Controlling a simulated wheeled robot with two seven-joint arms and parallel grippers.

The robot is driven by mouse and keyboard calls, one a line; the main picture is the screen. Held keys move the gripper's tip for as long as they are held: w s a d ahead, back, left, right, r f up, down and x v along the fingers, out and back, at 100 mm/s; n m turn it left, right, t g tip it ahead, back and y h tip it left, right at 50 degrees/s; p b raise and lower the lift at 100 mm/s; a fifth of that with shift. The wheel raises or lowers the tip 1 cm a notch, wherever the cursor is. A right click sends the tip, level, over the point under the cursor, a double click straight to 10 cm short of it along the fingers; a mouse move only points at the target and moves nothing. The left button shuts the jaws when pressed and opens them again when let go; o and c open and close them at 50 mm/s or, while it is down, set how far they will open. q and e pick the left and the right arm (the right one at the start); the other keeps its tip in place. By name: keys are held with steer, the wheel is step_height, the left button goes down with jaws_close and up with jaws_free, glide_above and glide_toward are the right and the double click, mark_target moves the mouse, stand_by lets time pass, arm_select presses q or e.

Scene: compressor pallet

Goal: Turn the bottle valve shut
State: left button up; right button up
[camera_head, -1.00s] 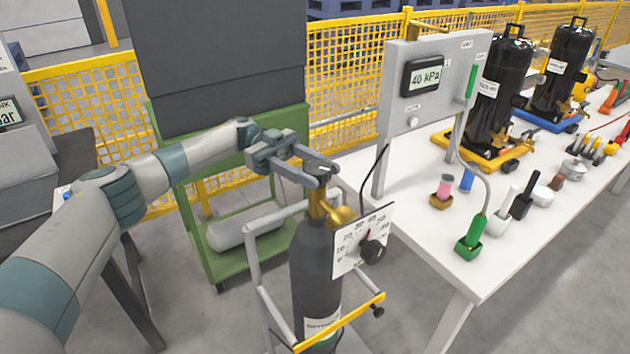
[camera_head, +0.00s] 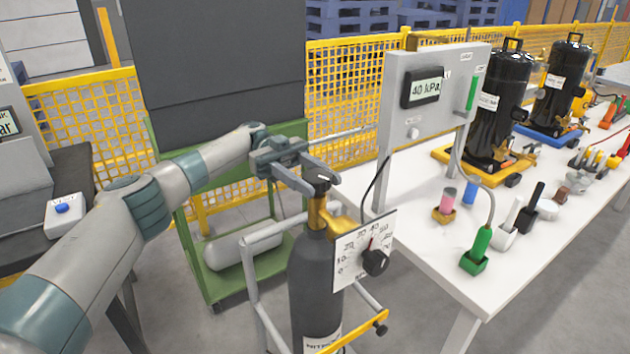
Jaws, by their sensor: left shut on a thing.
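A dark grey gas bottle (camera_head: 312,280) stands upright in a wheeled frame in the middle of the head view. A brass valve body (camera_head: 322,217) sits on its top. My left gripper (camera_head: 322,181) is shut on the bottle valve (camera_head: 321,186) at the very top, and its fingers hide most of it. A white dial plate (camera_head: 362,251) with a black knob (camera_head: 375,262) and a red pointer is in front of the brass fitting, to its right. A display (camera_head: 424,88) on the grey panel reads 40 kPa. My right gripper is not in view.
A white bench (camera_head: 420,238) runs to the right, with black compressors (camera_head: 497,105), a green holder (camera_head: 474,261) and small tools on it. A green cart (camera_head: 187,240) stands behind my left arm. Yellow mesh fencing (camera_head: 345,75) lies behind.

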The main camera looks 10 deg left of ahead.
mark_target(320, 176)
arm_select(q)
steer(key=o, duration=1)
steer(key=shift+o, duration=0.2)
steer(key=shift+r, duration=0.15)
steer(key=shift+r, duration=0.55)
steer(key=r, duration=0.1)
steer(key=d+r, duration=0.1)
steer(key=r, duration=0.1)
steer(key=shift+s+r+b, duration=0.1)
steer(key=shift+s+b, duration=0.1)
steer(key=shift+b, duration=0.2)
steer(key=s+d+r+b, duration=0.1)
steer(key=s+d+r, duration=0.2)
steer(key=d+r, duration=0.3)
steer(key=shift+s+d+r, duration=0.25)
steer(key=shift+s+d, duration=0.05)
steer(key=shift+d, duration=1.75)
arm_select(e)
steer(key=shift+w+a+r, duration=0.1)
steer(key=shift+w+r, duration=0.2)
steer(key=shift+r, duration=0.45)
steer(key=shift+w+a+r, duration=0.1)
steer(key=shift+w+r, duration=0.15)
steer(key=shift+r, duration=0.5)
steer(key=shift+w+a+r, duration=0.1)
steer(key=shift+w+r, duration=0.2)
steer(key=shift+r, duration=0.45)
